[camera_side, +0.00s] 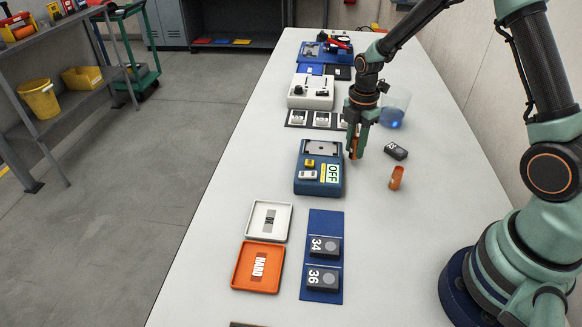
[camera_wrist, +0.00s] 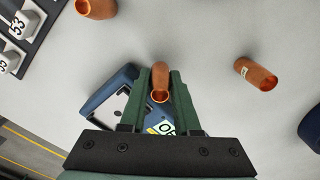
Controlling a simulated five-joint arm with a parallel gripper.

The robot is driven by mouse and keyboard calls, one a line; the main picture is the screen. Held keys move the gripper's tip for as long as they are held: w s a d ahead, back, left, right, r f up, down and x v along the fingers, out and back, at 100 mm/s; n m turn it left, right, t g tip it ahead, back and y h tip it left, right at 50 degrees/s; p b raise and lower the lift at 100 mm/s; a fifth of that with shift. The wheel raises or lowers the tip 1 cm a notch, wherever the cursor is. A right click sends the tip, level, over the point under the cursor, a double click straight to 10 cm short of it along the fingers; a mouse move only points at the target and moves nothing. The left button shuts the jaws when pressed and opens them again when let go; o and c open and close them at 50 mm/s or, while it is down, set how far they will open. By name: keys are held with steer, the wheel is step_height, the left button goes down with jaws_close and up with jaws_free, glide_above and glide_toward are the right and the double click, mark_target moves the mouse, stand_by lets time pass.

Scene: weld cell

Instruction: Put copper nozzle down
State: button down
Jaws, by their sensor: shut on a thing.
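My gripper (camera_side: 355,152) is shut on a copper nozzle and points down over the white table, right of the blue device marked OFF. In the wrist view the held copper nozzle (camera_wrist: 160,80) sits between the green fingers of my gripper (camera_wrist: 160,92), its open end showing. I cannot tell if it touches the table. In the wrist view one copper nozzle (camera_wrist: 257,75) with a pale label is at right, and another (camera_wrist: 97,8) is cut off at the top left.
The blue OFF device (camera_side: 320,168) is close to the gripper's left. White (camera_side: 285,223) and orange (camera_side: 237,270) trays and a blue mat (camera_side: 322,225) are in front.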

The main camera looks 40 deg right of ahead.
mark_target(356, 139)
steer(key=shift+f, duration=0.75)
steer(key=shift+f, duration=0.15)
steer(key=c, duration=0.9)
jaws_free()
step_height(356, 139, up, 12)
steer(key=shift+r, duration=0.15)
steer(key=shift+s+a+r+m+t, duration=1.15)
steer(key=shift+s+r+m, duration=0.95)
steer(key=shift+m, duration=0.9)
steer(key=shift+s+a+r+m+t, duration=0.7)
steer(key=shift+s+a+r+m, duration=0.7)
steer(key=shift+s+r+m, duration=1.15)
steer(key=shift+s+a+r+m+t, duration=1.1)
steer(key=shift+s+m, duration=0.85)
steer(key=shift+m, duration=1.5)
